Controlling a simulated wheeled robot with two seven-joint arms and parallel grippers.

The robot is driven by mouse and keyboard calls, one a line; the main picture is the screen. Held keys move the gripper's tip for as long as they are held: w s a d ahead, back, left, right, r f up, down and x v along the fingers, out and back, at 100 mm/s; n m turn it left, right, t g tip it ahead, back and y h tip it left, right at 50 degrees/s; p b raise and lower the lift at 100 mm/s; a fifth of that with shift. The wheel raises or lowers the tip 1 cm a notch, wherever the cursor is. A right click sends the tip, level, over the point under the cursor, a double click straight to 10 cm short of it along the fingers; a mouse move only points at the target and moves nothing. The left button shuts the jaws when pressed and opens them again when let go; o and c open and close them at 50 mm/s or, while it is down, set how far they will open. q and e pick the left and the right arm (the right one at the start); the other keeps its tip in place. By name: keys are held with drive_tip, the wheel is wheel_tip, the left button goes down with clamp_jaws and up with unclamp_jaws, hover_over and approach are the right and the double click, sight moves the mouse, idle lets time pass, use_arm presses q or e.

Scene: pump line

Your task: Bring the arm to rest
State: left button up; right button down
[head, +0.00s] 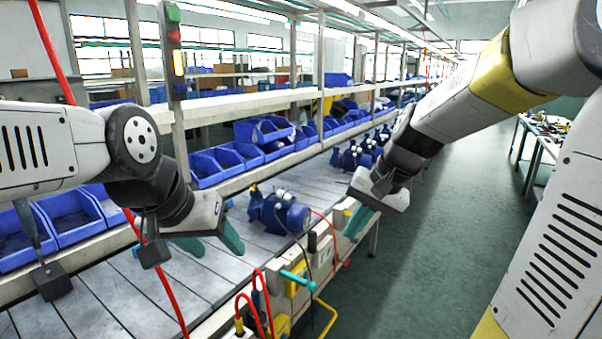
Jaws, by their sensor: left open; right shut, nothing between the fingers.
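My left gripper (212,246) hangs over the slatted line surface at the left, its two teal fingers apart and empty. My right arm reaches in from the upper right, and its gripper (357,222) is shut with nothing held, teal fingertips pointing down. It is right of the nearest blue pump (283,213), in front of the line's edge and apart from the pump. The pump sits on the slatted line (190,278) between the two grippers.
Several more blue pumps (350,160) stand farther along the line. Blue bins (215,165) fill the shelf behind. Red hoses and a teal-handled tool (297,280) are at the line's front edge. Green floor (440,240) is clear to the right, with a table (540,135) beyond.

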drive_tip(key=s+d+r+n+t+h, duration=0.1)
drive_tip(key=s+r+n, duration=0.1)
drive_tip(key=s, duration=0.4)
drive_tip(key=s+d+r+n+t+h, duration=0.1)
drive_tip(key=s+d+r+t, duration=0.1)
drive_tip(key=s, duration=0.5)
drive_tip(key=shift+r+n, duration=0.15)
drive_tip(key=shift+n, duration=0.25)
